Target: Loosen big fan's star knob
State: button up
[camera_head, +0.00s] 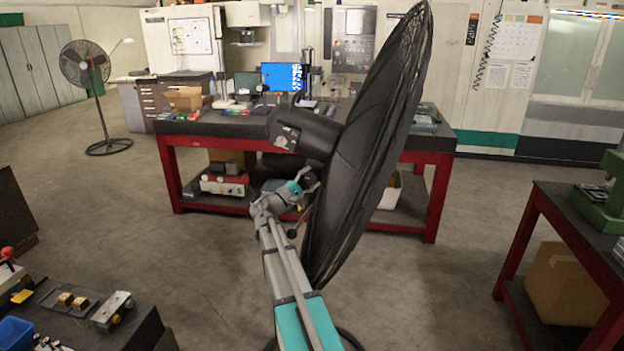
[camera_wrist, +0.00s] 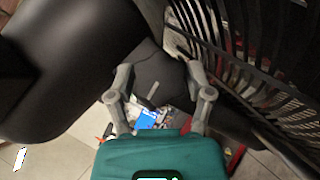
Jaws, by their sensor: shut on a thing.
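The big fan (camera_head: 385,130) stands in front of me with its round black guard edge-on and its dark motor housing (camera_head: 305,134) pointing left. My arm reaches up to it, and my gripper (camera_head: 302,186) is just below the housing, left of the guard. In the wrist view my gripper (camera_wrist: 158,78) has its two fingers on either side of a dark faceted part (camera_wrist: 155,72), which appears to be the star knob. It is shut on this part. The housing fills the left of the wrist view and the guard the right. In the head view the gripper and arm hide the knob.
A red-framed workbench (camera_head: 305,212) stands behind the fan. A smaller fan (camera_head: 86,66) stands far left. Another red bench (camera_head: 520,240) is at right, and a low table with tools (camera_head: 110,335) is at lower left. The floor between is clear.

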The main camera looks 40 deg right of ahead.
jog(key=o, duration=1.1)
jog(key=shift+a+f, duration=0.1)
jog(key=shift+a, duration=0.05)
jog(key=shift+o, duration=0.2)
jog(key=shift+s, duration=0.1)
jog(key=shift+s+a+y+p, duration=0.15)
jog(key=shift+a+y+p, duration=0.25)
jog(key=shift+p, duration=0.15)
jog(key=s+a+f+m+y, duration=0.1)
jog(key=s+a+f+y, duration=0.4)
jog(key=a, duration=0.8)
jog(key=s+a+f+m+y, duration=0.1)
jog(key=s+a+f+y, duration=0.5)
jog(key=a, duration=0.8)
jog(key=s+a+f+m+y+b, duration=0.1)
jog(key=s+a+f+y, duration=0.4)
jog(key=a+f+y, duration=0.5)
jog(key=shift+s+a+f+m, duration=0.15)
jog(key=shift+a+f+m, duration=0.45)
jog(key=shift+a+f, duration=1.4)
